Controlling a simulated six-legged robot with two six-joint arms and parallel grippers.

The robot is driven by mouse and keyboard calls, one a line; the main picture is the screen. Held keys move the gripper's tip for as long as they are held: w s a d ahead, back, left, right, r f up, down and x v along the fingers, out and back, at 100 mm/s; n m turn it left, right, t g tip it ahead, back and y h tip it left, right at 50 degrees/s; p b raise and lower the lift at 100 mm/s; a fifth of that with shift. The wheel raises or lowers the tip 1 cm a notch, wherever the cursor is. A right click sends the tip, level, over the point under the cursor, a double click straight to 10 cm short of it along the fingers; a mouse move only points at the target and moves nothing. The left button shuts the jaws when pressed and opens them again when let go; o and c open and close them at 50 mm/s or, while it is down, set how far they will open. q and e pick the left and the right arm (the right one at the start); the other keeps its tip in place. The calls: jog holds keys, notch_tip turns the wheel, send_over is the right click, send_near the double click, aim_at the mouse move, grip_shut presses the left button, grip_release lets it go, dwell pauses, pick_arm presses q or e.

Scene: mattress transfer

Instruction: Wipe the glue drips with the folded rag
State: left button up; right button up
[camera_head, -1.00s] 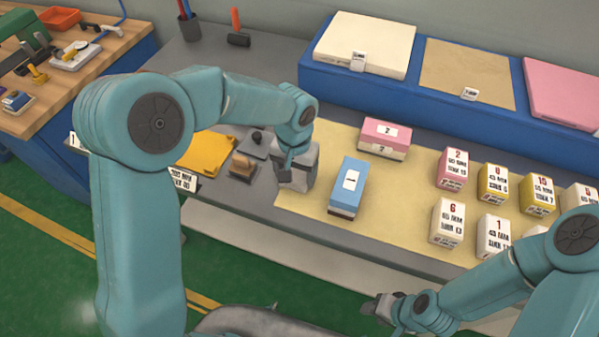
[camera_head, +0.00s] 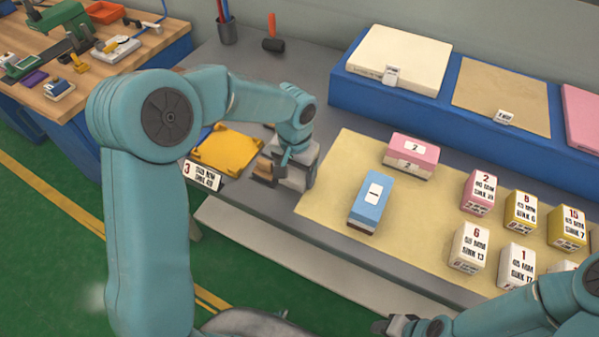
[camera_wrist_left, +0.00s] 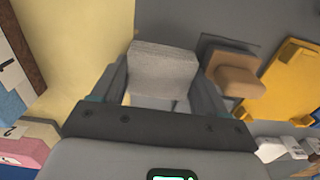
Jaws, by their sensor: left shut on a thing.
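My left gripper (camera_head: 290,172) is low over the grey bench, at the left edge of the cream sheet (camera_head: 325,205). In the left wrist view it is shut on a pale grey block-like folded rag (camera_wrist_left: 163,68), held between its two fingers. In the head view the rag is mostly hidden by the gripper. I cannot make out glue drips on the sheet or the bench. My right gripper (camera_head: 388,326) is at the bottom of the head view, off the bench's front edge; its jaws are too small to read.
A wooden block (camera_wrist_left: 232,74) and a yellow tray (camera_head: 228,150) lie left of the left gripper. A blue box (camera_head: 371,198), a pink box (camera_head: 411,153) and several numbered boxes stand on the sheet. A blue raised shelf (camera_head: 440,125) runs along the back.

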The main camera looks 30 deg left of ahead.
aim_at(323, 192)
pick_arm(q)
jog(key=shift+d+f, duration=0.1)
jog(key=shift+d, duration=0.2)
jog(key=d, duration=0.2)
jog(key=shift+d+b, duration=0.35)
jog(key=shift+s+d, duration=0.1)
jog(key=shift+d, duration=1.8)
jog(key=shift+r+p, duration=2)
jog(key=shift+r, duration=1.2)
